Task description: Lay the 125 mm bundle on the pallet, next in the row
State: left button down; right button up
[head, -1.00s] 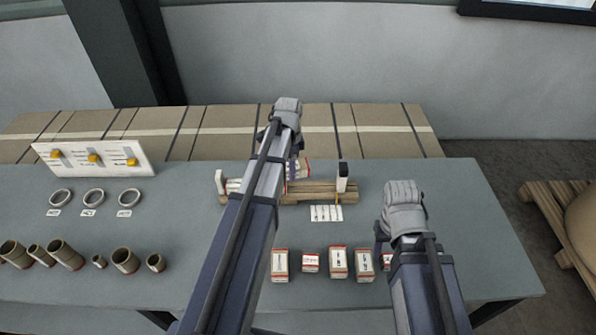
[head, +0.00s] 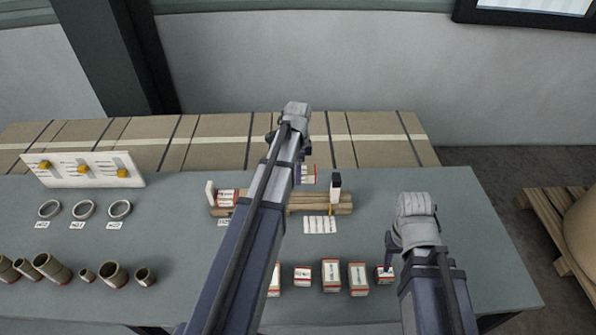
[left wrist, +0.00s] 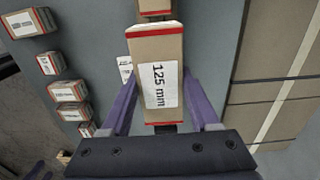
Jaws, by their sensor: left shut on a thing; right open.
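My left gripper (left wrist: 160,112) is shut on the 125 mm bundle (left wrist: 158,78), a kraft box shape with red-edged ends and a white label. The bundle shows partly beside my left arm in the head view (head: 308,174), over or just behind the wooden pallet (head: 318,206); its height above the slats is unclear. Another red-and-white bundle (head: 228,197) lies at the pallet's left end, by a white upright block (head: 210,193). A black-and-white post (head: 335,187) stands at the right end. My left arm hides the pallet's middle. My right gripper (head: 392,245) is open, over the table's right side.
Several labelled bundles (head: 331,274) stand along the table's front, close to my right gripper. Kraft tubes (head: 113,273) and metal rings (head: 84,209) lie at left, before a white board with yellow knobs (head: 82,170). The table's right rear is clear.

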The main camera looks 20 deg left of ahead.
pick_arm(q)
jog(key=b, duration=0.6)
send_over(298, 200)
jog(key=shift+s+f, duration=0.1)
jog(key=shift+f, duration=3.2)
pick_arm(e)
notch_tip(298, 200, down, 7)
jog(key=shift+r, duration=0.2)
pick_arm(q)
jog(key=shift+f, duration=0.15)
pick_arm(e)
jog(key=shift+f, duration=0.2)
pick_arm(q)
jog(key=shift+f+b, duration=2.15)
jog(key=shift+b, duration=0.15)
pick_arm(e)
jog(key=shift+f, duration=2.1)
pick_arm(q)
jog(key=shift+f, duration=0.2)
pick_arm(e)
jog(key=shift+f, duration=0.25)
pick_arm(q)
jog(key=shift+c, duration=0.2)
grip_release()
pick_arm(e)
jog(key=shift+r, duration=0.1)
pick_arm(q)
jog(key=shift+r, duration=0.2)
pick_arm(e)
jog(key=shift+r, duration=0.1)
